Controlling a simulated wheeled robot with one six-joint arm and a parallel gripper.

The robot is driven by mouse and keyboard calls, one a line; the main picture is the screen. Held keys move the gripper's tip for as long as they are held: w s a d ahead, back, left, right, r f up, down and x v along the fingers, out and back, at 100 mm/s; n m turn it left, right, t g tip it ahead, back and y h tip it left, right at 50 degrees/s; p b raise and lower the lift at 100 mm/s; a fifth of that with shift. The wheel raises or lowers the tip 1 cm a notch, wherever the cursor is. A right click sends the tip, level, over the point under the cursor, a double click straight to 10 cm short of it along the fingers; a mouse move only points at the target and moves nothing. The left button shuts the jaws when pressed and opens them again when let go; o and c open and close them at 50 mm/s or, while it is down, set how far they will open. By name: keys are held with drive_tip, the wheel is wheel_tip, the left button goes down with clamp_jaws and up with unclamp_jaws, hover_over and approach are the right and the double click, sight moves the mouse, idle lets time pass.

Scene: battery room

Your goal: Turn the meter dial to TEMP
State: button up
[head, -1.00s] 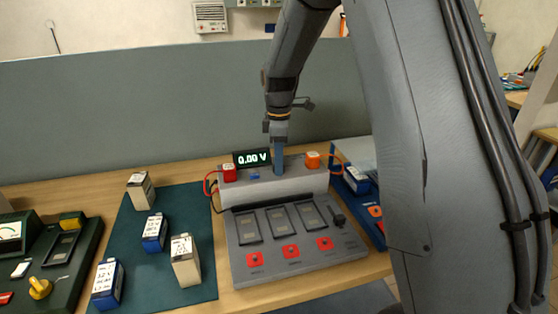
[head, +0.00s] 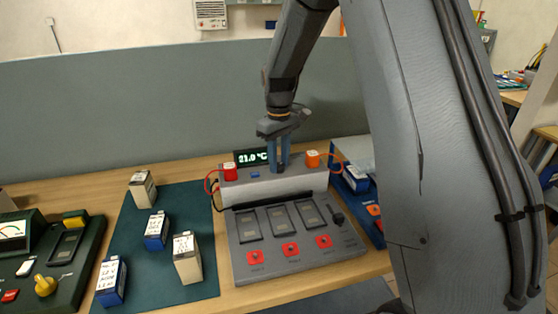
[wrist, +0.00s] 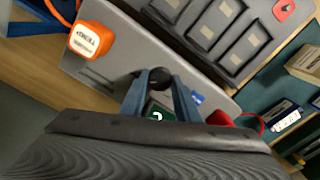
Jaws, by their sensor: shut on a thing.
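The meter is a grey console (head: 240,190) with a small display (head: 251,158) reading 21.0 °C at its back. My gripper (head: 279,167) points down at the console's top, right of the display. In the wrist view its two blue fingers (wrist: 157,80) are on either side of a dark round dial (wrist: 159,75) and shut on it. The fingers hide most of the dial in the head view. A corner of the display (wrist: 157,114) shows between the fingers in the wrist view. Any marks around the dial cannot be read.
A red block (head: 230,172) and an orange block (head: 312,159) with cables flank the dial on the console. Three slots and red buttons (head: 291,249) lie in front. Several batteries stand on a green mat (head: 135,245) at left. A blue unit (head: 376,226) stands close at right.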

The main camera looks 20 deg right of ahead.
sight(279, 165)
drive_tip(key=shift+m, duration=0.4)
drive_tip(key=o, duration=1.1)
drive_tip(key=shift+c, duration=0.2)
drive_tip(key=shift+r+b, duration=1.05)
drive_tip(key=shift+r, duration=2.9)
